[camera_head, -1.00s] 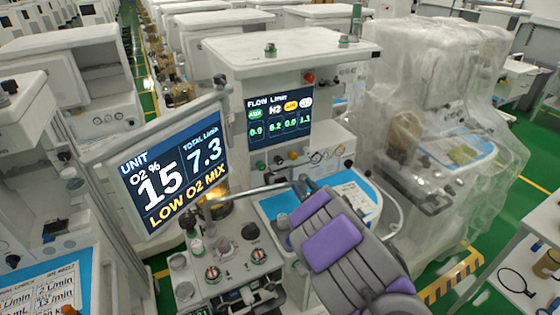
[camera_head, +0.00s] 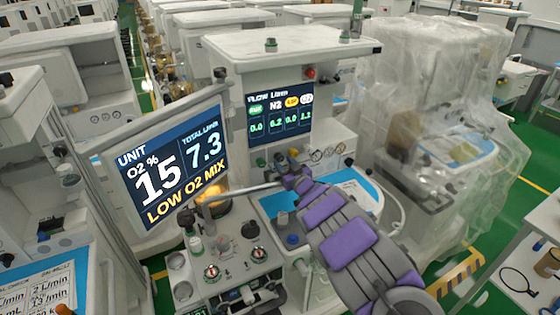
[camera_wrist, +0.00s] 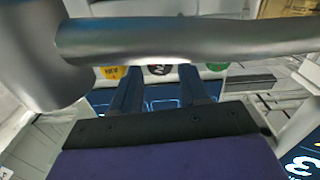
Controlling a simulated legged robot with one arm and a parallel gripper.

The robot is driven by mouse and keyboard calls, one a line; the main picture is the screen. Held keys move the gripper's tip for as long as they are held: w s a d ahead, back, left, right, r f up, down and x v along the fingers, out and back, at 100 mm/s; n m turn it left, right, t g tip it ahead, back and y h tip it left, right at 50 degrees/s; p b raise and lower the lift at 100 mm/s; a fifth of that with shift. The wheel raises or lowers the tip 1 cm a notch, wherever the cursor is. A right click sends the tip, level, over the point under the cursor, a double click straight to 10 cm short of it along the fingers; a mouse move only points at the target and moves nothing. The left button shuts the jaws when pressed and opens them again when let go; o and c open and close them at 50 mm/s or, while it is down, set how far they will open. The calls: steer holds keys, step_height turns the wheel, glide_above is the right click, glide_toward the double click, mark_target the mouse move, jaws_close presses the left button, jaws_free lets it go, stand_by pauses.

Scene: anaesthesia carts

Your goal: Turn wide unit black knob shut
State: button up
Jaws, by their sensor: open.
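The wide unit (camera_head: 290,45) stands in the middle of the head view, with a flow screen above a row of small knobs. A dark knob (camera_head: 281,160) in that row is partly seen just beyond my gripper (camera_head: 292,176). In the wrist view my gripper (camera_wrist: 158,88) is open, its two dark fingers apart and pointing at the panel. A black round part (camera_wrist: 158,70) shows between the fingertips, with a yellow one to its left and a green one to its right. A grey bar hides their upper parts. I cannot tell whether the fingers touch the knob.
A metal bar (camera_head: 245,190) runs close beside my gripper and crosses the wrist view (camera_wrist: 190,40). A tilted monitor (camera_head: 172,165) reading LOW O2 MIX stands at left. A plastic-wrapped cart (camera_head: 440,110) is at right. More carts stand behind.

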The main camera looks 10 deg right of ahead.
mark_target(280, 159)
steer(key=x, duration=0.2)
steer(key=shift+w+a+f+b, duration=0.1)
steer(key=shift+w+a+b, duration=0.15)
steer(key=shift+w+b, duration=0.05)
steer(key=shift+w, duration=0.75)
steer(key=shift+c, duration=0.2)
steer(key=c, duration=0.7)
steer(key=shift+a, duration=0.1)
steer(key=shift+r+m+p, duration=0.3)
steer(key=shift+p, duration=0.6)
